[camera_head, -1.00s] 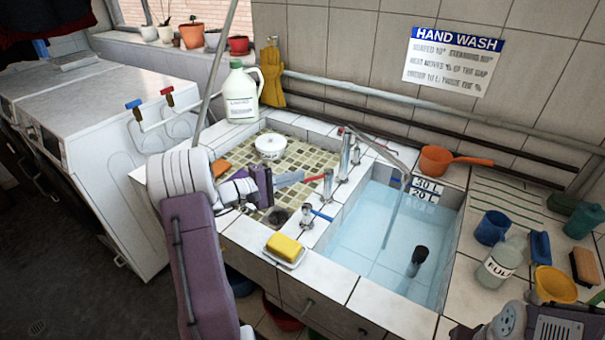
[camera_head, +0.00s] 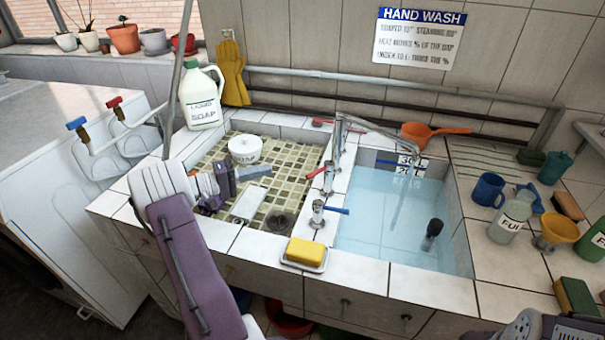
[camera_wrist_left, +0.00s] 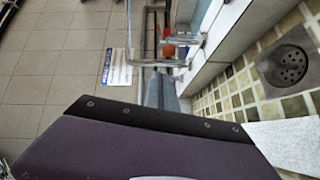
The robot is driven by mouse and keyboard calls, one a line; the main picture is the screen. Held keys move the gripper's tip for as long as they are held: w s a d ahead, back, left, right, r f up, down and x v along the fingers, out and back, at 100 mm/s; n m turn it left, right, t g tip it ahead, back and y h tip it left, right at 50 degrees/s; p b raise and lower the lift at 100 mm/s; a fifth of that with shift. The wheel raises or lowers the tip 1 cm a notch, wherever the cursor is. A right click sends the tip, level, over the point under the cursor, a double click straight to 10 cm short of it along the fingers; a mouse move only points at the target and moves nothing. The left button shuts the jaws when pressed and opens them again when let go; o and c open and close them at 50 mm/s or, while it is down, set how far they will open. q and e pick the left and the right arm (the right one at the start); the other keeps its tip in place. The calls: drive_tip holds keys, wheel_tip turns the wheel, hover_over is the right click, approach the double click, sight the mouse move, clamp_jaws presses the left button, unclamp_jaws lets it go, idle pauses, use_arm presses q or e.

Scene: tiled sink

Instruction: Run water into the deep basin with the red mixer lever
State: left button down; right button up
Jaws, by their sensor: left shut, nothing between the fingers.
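A chrome tap post with a red lever (camera_head: 317,172) stands on the ledge between the two basins; the lever points left. In front is a post with a blue lever (camera_head: 336,210). Behind, another red lever (camera_head: 322,122) and a blue bar (camera_head: 388,163) show beside the long spout (camera_head: 380,128). The spout reaches over the deep basin (camera_head: 370,236), which holds blue water; a faint streak below the spout looks like running water. My left gripper (camera_head: 258,170) is shut and empty above the shallow tiled basin, left of and apart from the front red lever. Its fingers (camera_wrist_left: 160,92) show in the left wrist view.
A white tub (camera_head: 244,149) and a white slab (camera_head: 249,202) are in the shallow basin. A yellow block (camera_head: 305,251) sits on a dish at the front edge. A soap jug (camera_head: 201,97) stands behind. Bottles, a blue mug (camera_head: 488,189) and a funnel crowd the right counter.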

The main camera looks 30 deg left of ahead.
sight(320, 171)
use_arm(q)
drive_tip(key=w+d+f, duration=0.1)
drive_tip(key=w+d, duration=0.5)
drive_tip(key=d, duration=0.3)
drive_tip(key=shift+w+f, duration=0.15)
drive_tip(key=shift+w, duration=0.2)
